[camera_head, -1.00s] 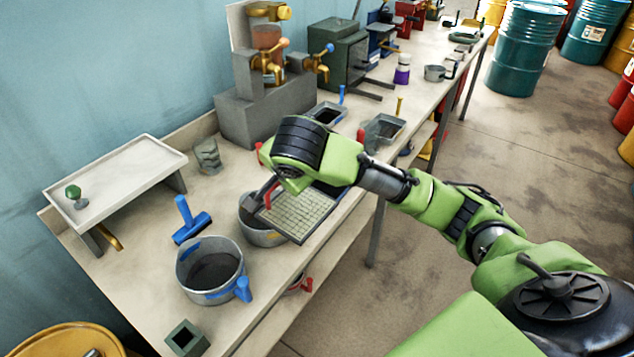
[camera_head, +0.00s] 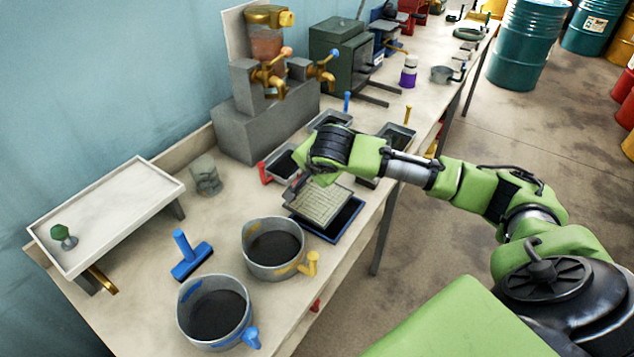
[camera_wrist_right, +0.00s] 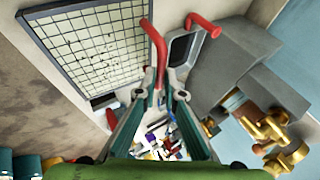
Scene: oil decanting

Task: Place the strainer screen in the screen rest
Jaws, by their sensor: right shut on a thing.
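The strainer screen (camera_head: 321,203) is a pale mesh grid in a dark frame. It is held over a dark, blue-rimmed tray (camera_head: 347,224) on the bench, which looks like the screen rest. The screen covers much of this tray, and I cannot tell whether they touch. My right gripper (camera_head: 300,184) is at the screen's far-left edge. In the right wrist view, the gripper (camera_wrist_right: 165,93) is shut on the screen's red handle (camera_wrist_right: 156,48), with the mesh (camera_wrist_right: 95,42) at upper left. My left gripper is not in view.
A yellow-handled pot (camera_head: 273,248) and a blue-handled pot (camera_head: 215,310) stand nearer on the bench. A blue scraper (camera_head: 190,258) lies left of them. A red-handled tray (camera_head: 282,165) is behind the gripper. A grey machine with brass taps (camera_head: 262,120) stands at the back.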

